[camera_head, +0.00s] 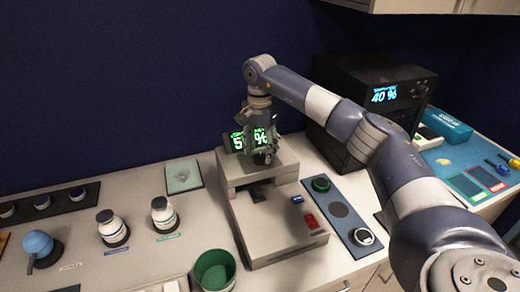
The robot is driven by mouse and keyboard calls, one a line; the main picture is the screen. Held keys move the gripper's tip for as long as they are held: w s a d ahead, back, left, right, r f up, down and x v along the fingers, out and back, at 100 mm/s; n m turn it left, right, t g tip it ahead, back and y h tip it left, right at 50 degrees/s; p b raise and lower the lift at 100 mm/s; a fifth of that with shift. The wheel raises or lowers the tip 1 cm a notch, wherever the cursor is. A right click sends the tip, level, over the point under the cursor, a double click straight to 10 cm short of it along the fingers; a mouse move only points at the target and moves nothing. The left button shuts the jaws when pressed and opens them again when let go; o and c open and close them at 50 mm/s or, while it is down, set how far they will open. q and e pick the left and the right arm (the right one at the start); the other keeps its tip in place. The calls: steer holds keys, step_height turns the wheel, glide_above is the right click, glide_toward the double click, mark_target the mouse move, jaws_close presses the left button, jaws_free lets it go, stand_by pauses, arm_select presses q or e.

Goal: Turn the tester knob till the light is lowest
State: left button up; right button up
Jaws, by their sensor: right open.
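The grey tester (252,205) stands on the bench at the middle, with an open bay in its front. A green display (237,141) at its top back shows a percent figure starting with 5, partly covered by my gripper. My right gripper (264,157) points down over the top of the tester, in front of the display, and is open. The knob cannot be made out apart from the gripper, and I cannot tell whether the fingers touch it. My left gripper is not in view.
A black box (365,85) with a blue "40 %" display stands behind my right arm. A blue strip (340,212) with round pads lies right of the tester. A green cup (214,270) and white jars (112,228) stand to the left. A blue mat (470,165) lies far right.

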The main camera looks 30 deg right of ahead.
steer(key=shift+f, duration=0.85)
steer(key=shift+c, duration=0.5)
steer(key=c, duration=1)
steer(key=shift+m, duration=0.3)
steer(key=m, duration=0.3)
steer(key=shift+m, duration=2.1)
